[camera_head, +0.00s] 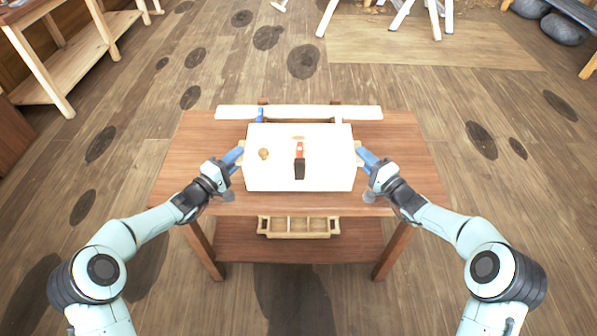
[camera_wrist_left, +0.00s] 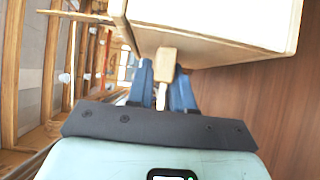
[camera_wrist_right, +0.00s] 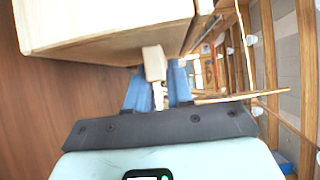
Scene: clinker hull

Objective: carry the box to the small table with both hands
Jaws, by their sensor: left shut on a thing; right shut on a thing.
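The white box (camera_head: 272,176) is at the middle of a reddish-brown wooden table (camera_head: 407,150), seen from above in the head view. Its pale wall also shows in the left wrist view (camera_wrist_left: 200,35) and the right wrist view (camera_wrist_right: 110,35). A small wooden handle sticks out on each side. My left gripper (camera_head: 238,158) is shut on the left handle (camera_wrist_left: 165,62), and my right gripper (camera_head: 362,157) is shut on the right handle (camera_wrist_right: 153,62). I cannot tell for sure whether the box touches the tabletop. No other table is clearly the small table.
A red and black tool (camera_head: 299,163) and a small round brown thing (camera_head: 263,154) show within the box's outline. A pale plank (camera_head: 300,112) lies behind it. A divided wooden tray (camera_head: 299,227) sits on the lower shelf. A bench (camera_head: 75,55) stands at far left; floor beside the table is clear.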

